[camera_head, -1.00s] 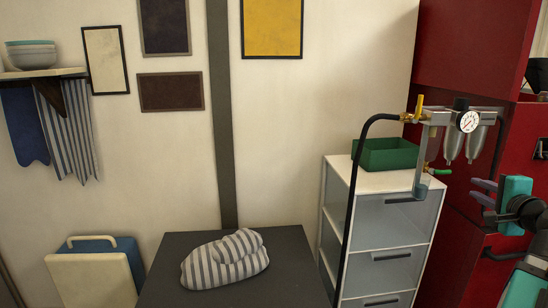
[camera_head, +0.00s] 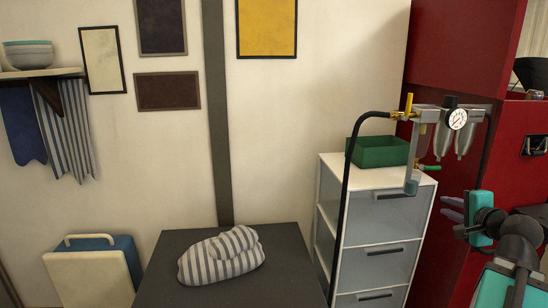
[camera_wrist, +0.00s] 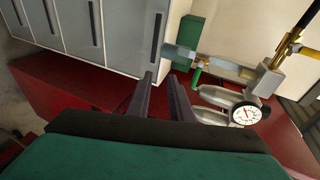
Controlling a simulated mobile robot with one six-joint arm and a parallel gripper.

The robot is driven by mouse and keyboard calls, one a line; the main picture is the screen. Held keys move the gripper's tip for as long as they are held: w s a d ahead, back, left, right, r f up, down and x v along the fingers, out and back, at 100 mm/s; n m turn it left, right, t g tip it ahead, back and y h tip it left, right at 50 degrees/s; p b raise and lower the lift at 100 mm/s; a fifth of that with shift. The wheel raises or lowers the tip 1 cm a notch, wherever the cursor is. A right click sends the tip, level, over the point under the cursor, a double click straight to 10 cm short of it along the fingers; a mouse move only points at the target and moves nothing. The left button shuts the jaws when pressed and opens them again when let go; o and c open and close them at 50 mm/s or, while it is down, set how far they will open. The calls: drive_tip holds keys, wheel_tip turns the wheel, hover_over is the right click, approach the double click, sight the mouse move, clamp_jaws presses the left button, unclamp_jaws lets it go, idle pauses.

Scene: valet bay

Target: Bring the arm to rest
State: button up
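My gripper (camera_head: 452,208) is at the right of the head view, in front of the red cabinet and to the right of the white drawer unit. In the wrist view its two dark fingers (camera_wrist: 160,88) stand apart with nothing between them, so it is open and empty. My arm is folded at the lower right of the head view.
The drawer unit (camera_head: 375,232) bears a green bin (camera_head: 382,152). A gauge assembly (camera_head: 456,119) with a black hose (camera_head: 342,215) is close to my gripper, also in the wrist view (camera_wrist: 247,114). A striped cloth bundle (camera_head: 222,256) lies on a dark table (camera_head: 170,283).

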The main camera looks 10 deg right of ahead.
drive_tip(key=w+a+f+n+g+y, duration=0.2)
drive_tip(key=a+f, duration=0.4)
drive_tip(key=f, duration=0.5)
drive_tip(key=w+a+f+n+g+y, duration=0.1)
drive_tip(key=w+a+f+n+g, duration=0.15)
drive_tip(key=a+f, duration=0.65)
drive_tip(key=w+a+f+n+g+y, duration=0.2)
drive_tip(key=a+f, duration=0.2)
drive_tip(key=f, duration=0.9)
drive_tip(key=s+a+f+n+g+y, duration=0.1)
drive_tip(key=s+a+f+n+g, duration=0.15)
drive_tip(key=a+f, duration=0.65)
drive_tip(key=s+a+f+n+g, duration=0.2)
drive_tip(key=s+a+f+g, duration=0.15)
drive_tip(key=a+f, duration=0.45)
drive_tip(key=s+a+f+n+g+h, duration=0.1)
drive_tip(key=s+a+f+n+g, duration=0.2)
drive_tip(key=s+f, duration=0.7)
drive_tip(key=s+a+f+n+g+h, duration=0.1)
drive_tip(key=s+a+f+n+g, duration=0.3)
drive_tip(key=s+f, duration=0.6)
drive_tip(key=s+a+n, duration=0.2)
drive_tip(key=s, duration=0.5)
drive_tip(key=shift+a+h, duration=0.25)
drive_tip(key=shift+h, duration=0.05)
